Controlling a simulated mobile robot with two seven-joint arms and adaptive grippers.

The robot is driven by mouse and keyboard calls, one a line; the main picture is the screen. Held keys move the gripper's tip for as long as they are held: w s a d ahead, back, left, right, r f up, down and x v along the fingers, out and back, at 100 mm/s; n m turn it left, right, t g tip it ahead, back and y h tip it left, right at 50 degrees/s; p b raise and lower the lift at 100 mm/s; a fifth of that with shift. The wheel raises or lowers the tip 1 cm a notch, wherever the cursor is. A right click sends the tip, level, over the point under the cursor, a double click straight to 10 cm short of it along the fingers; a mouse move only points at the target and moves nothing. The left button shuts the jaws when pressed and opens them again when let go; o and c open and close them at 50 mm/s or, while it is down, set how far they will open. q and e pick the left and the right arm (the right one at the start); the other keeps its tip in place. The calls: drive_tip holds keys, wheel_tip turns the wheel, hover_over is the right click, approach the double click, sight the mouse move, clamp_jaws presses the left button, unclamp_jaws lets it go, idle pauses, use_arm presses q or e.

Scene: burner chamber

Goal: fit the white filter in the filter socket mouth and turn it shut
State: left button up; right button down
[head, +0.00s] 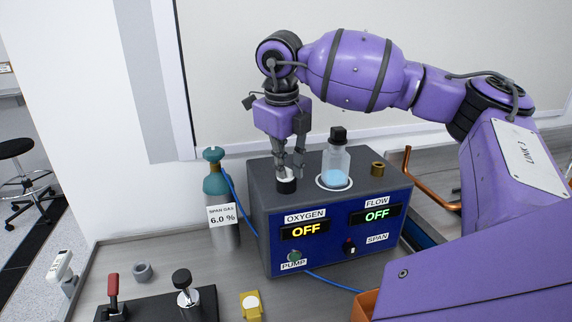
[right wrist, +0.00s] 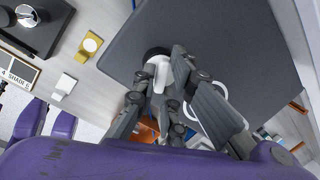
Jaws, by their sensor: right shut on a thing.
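The white filter (head: 287,173) is between the fingers of my right gripper (head: 290,164), which is shut on it. The filter is at the black filter socket mouth (head: 286,187), on the left of the analyser's top. In the right wrist view the white filter (right wrist: 157,68) lies between my right gripper's fingers (right wrist: 166,85). Its far end meets or overlaps the dark socket mouth (right wrist: 155,52). The fingers hide part of the filter, and I cannot tell how deep it sits. My left gripper is not in view.
A bottle of blue liquid (head: 336,163) stands close to the right of my gripper, with a brass fitting (head: 377,169) beyond. A gas cylinder (head: 216,187) stands left of the analyser (head: 265,245). A yellow holder (head: 251,306) and a red-handled lever (head: 113,287) are in front.

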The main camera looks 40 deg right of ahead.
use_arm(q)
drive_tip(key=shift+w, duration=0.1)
use_arm(e)
drive_tip(key=shift+a+f, duration=0.35)
drive_tip(key=shift+f, duration=0.1)
drive_tip(key=shift+m, duration=1.1)
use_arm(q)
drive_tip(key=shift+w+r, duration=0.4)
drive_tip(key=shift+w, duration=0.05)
use_arm(e)
drive_tip(key=shift+f, duration=0.15)
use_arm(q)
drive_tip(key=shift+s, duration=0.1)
use_arm(e)
drive_tip(key=c, duration=1.8)
unclamp_jaws()
drive_tip(key=shift+a, duration=0.2)
drive_tip(key=shift+c, duration=0.2)
drive_tip(key=shift+o, duration=0.2)
drive_tip(key=shift+w+a+g, duration=0.1)
drive_tip(key=shift+g, duration=0.2)
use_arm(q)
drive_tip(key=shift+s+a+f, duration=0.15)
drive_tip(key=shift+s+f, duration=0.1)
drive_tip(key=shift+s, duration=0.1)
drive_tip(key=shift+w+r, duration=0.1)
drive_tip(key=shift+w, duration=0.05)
use_arm(e)
drive_tip(key=shift+d, duration=0.25)
